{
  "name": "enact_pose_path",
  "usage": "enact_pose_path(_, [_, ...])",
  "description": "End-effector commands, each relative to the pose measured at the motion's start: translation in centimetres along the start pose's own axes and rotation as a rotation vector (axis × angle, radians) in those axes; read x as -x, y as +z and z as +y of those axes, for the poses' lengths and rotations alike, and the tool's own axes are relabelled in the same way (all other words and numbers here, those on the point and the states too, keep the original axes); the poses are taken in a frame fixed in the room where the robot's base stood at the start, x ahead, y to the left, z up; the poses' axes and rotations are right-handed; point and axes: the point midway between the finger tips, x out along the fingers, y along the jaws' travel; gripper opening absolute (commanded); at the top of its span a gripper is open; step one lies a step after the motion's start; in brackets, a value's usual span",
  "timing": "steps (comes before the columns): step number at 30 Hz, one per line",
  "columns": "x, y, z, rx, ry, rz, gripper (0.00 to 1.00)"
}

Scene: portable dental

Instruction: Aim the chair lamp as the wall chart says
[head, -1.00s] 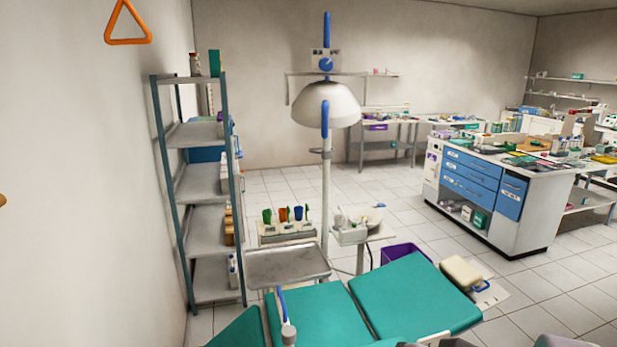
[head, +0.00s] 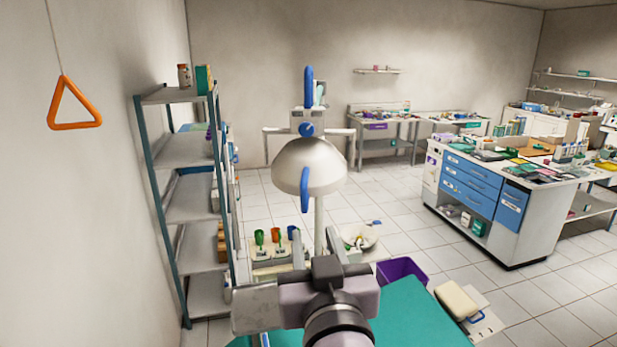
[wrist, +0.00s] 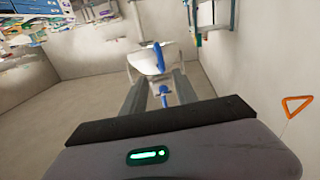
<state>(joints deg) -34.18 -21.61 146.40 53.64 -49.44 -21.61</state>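The chair lamp has a pale dome (head: 309,165), a blue handle (head: 304,190) on its front, and a box with a blue knob (head: 306,129) and an upright blue lever (head: 309,88) above. My gripper (head: 315,242) is below the dome in the head view, with the fingers pointing toward the lamp. In the wrist view its fingers (wrist: 160,78) are apart and empty. The dome (wrist: 148,62) and a blue handle (wrist: 160,56) show beyond the fingertips, not touching them as far as I can see. I cannot make out a wall chart.
The teal chair (head: 415,310) lies below and right of my gripper. A shelf rack (head: 190,262) stands at left. An orange triangle handle (head: 75,122) hangs by the left wall. A purple bin (head: 401,270) and a counter (head: 480,200) are at right, with open floor around.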

Motion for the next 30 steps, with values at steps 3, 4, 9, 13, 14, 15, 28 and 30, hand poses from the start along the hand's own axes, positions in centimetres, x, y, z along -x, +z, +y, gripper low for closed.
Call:
enact_pose_path(3, [-3.7, -0.3, 0.1, 0.002, 0.004, -0.005, 0.35])
enact_pose_path(4, [-4.7, -0.2, 0.1, 0.001, 0.004, -0.003, 0.35])
enact_pose_path(9, [-9.6, -0.1, 0.1, -0.001, 0.001, -0.001, 0.35])
enact_pose_path(13, [-12.2, -0.1, 0.1, -0.002, 0.000, -0.002, 0.35])
enact_pose_path(14, [-12.7, -0.2, 0.1, -0.002, 0.000, -0.001, 0.35])
enact_pose_path(15, [-13.2, -0.1, 0.1, -0.001, 0.000, -0.001, 0.35])
enact_pose_path(28, [-14.3, -0.1, 0.0, -0.003, 0.000, 0.000, 0.29])
enact_pose_path(30, [-14.3, -0.1, 0.0, -0.003, 0.000, 0.000, 0.16])
